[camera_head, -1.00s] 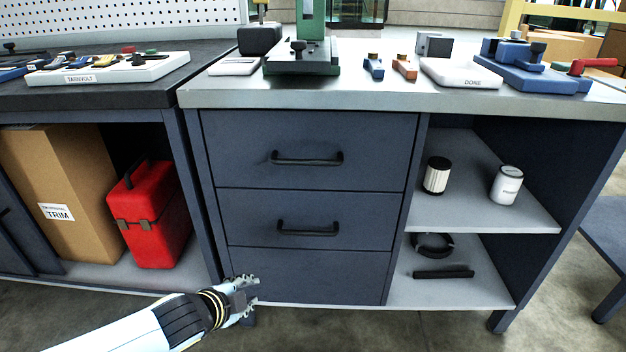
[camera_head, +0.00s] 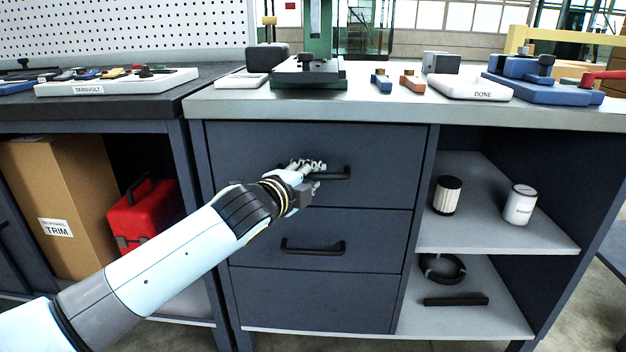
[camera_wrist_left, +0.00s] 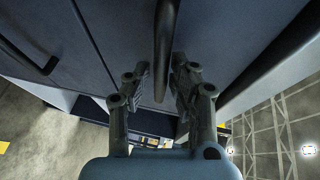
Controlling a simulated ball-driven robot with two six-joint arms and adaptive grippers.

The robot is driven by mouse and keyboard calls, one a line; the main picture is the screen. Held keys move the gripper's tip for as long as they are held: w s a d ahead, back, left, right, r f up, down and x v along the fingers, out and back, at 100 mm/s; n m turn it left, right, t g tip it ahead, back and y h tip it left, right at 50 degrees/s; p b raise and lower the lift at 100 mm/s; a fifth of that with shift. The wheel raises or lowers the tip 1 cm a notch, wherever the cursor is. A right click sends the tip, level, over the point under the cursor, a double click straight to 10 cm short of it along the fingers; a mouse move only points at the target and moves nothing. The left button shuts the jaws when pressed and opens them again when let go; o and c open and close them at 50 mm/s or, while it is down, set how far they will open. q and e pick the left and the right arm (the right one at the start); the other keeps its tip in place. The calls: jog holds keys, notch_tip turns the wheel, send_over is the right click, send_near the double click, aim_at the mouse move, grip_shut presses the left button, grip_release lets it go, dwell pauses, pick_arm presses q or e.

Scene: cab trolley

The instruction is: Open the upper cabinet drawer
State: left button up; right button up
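The upper drawer (camera_head: 240,150) of the blue-grey cabinet is closed, its front flush with the drawers below. Its dark bar handle (camera_head: 335,173) runs horizontally, and its left part is hidden behind my left gripper (camera_head: 311,170). In the left wrist view the upper handle (camera_wrist_left: 165,45) reaches down between the two fingers of the left gripper (camera_wrist_left: 160,82). The fingers stand apart with gaps on both sides of the bar, so the gripper is open around the handle's end. My right gripper shows in neither view.
The middle drawer handle (camera_head: 313,247) is just below my left arm. Open shelves (camera_head: 470,235) with cans stand to the right. A red toolbox (camera_head: 148,215) and a cardboard box (camera_head: 65,200) are at left. The worktop (camera_head: 400,108) carries several tools and a tray marked DONE (camera_head: 470,88).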

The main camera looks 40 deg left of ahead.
pick_arm(q)
jog(key=shift+w+f, duration=0.1)
jog(key=shift+w, duration=0.45)
jog(key=shift+c, duration=0.2)
grip_shut()
jog(key=shift+a, duration=0.1)
